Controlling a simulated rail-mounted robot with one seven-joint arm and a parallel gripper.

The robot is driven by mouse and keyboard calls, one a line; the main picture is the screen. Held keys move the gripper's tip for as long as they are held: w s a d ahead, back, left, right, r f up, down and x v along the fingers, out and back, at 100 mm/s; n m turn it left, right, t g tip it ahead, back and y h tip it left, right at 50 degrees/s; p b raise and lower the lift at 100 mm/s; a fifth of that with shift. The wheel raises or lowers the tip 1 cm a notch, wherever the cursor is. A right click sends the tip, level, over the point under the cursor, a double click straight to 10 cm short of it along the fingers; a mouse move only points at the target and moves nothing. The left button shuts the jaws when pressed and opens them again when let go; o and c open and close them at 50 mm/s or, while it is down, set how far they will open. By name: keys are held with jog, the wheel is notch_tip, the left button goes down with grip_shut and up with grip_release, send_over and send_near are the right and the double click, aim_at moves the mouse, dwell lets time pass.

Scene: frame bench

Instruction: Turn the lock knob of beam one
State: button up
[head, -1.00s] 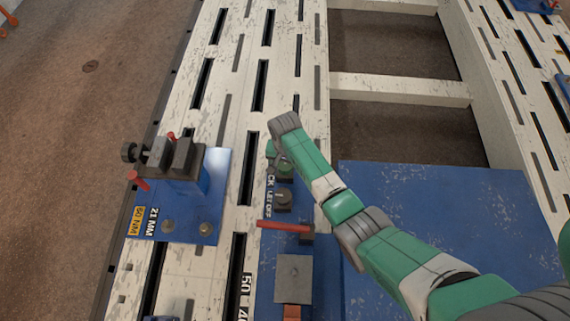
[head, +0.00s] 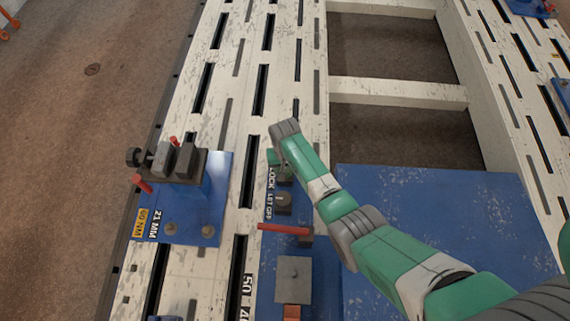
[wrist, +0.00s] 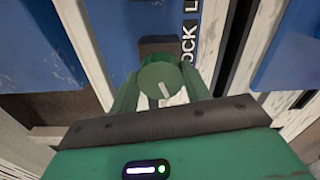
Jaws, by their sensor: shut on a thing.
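The lock knob (wrist: 163,78) is a round green knob with a pale line on its face, beside the word LOCK in the wrist view. My gripper (wrist: 158,82) is shut on it, with one green finger on each side. In the head view my gripper (head: 279,160) points down at the LOCK label (head: 271,179) on a blue plate; my wrist and arm largely hide the knob there.
A grey knob (head: 283,203) by LET OFF and a red lever (head: 284,229) sit just below on the same blue plate. A clamp (head: 178,163) with red handles stands on a blue plate at the left. Slotted pale beams run away behind; a wide blue plate (head: 430,220) lies right.

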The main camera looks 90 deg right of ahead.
aim_at(286, 168)
jog(key=n+p, duration=0.1)
jog(key=n, duration=0.2)
jog(key=shift+r+n, duration=0.1)
jog(key=shift+n, duration=0.3)
jog(key=n+p, duration=0.1)
jog(key=n, duration=0.2)
jog(key=shift+n, duration=0.3)
jog(key=n+p, duration=0.1)
jog(key=n, duration=0.5)
jog(key=shift+s+n, duration=0.1)
jog(key=shift+n, duration=0.2)
jog(key=shift+d, duration=0.1)
jog(key=o, duration=1)
notch_tip(286, 168, up, 8)
jog(key=p, duration=0.5)
jog(key=shift+f, duration=0.2)
